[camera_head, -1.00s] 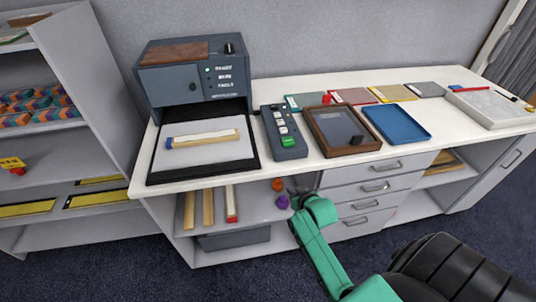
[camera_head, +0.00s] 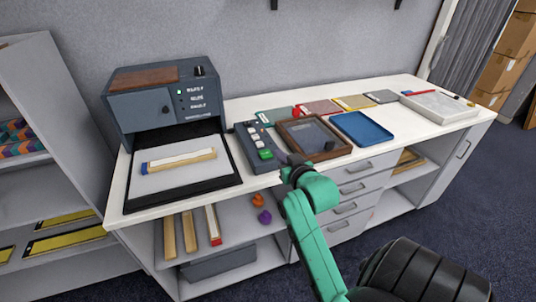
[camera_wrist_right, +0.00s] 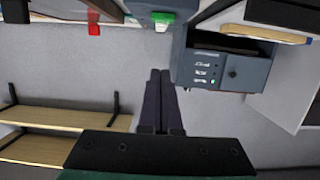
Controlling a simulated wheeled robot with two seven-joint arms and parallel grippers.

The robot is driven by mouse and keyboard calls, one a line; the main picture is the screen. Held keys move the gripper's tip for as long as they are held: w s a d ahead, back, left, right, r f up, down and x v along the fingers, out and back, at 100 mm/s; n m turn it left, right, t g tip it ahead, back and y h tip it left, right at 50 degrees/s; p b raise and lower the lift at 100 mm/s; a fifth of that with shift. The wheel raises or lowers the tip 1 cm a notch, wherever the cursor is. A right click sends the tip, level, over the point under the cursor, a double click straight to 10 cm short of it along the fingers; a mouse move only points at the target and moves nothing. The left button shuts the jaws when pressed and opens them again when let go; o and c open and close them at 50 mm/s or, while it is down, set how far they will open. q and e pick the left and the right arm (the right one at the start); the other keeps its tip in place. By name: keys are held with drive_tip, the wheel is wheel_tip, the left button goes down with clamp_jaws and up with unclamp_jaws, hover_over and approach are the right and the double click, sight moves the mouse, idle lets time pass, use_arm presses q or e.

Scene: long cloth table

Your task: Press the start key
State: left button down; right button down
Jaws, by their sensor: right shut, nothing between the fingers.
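The key box (camera_head: 257,148) is a dark grey unit with a column of keys on the table, right of the machine. A green key (camera_head: 265,154) is at its near end, with pale keys behind it. The green key (camera_wrist_right: 163,17) also shows at the top of the right wrist view. My right gripper (camera_head: 291,164) is near the table's front edge, just right of the box's near end, apart from the green key. Its dark fingers (camera_wrist_right: 160,75) are together and empty. My left gripper is out of view. I cannot read any key labels.
The grey machine (camera_head: 165,100) stands left of the box, with a tray (camera_head: 215,173) in front of it. A brown-framed tray (camera_head: 327,152) and a blue tray (camera_head: 362,128) lie to the right. A shelf unit (camera_head: 60,110) stands at far left.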

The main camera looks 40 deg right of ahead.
drive_tip(key=p, duration=0.2)
hover_over(268, 160)
drive_tip(key=shift+s+f, duration=0.2)
drive_tip(key=shift+f, duration=0.95)
wheel_tip(268, 160, down, 3)
drive_tip(key=shift+w+f, duration=0.1)
drive_tip(key=shift+w, duration=0.05)
drive_tip(key=shift+f, duration=0.55)
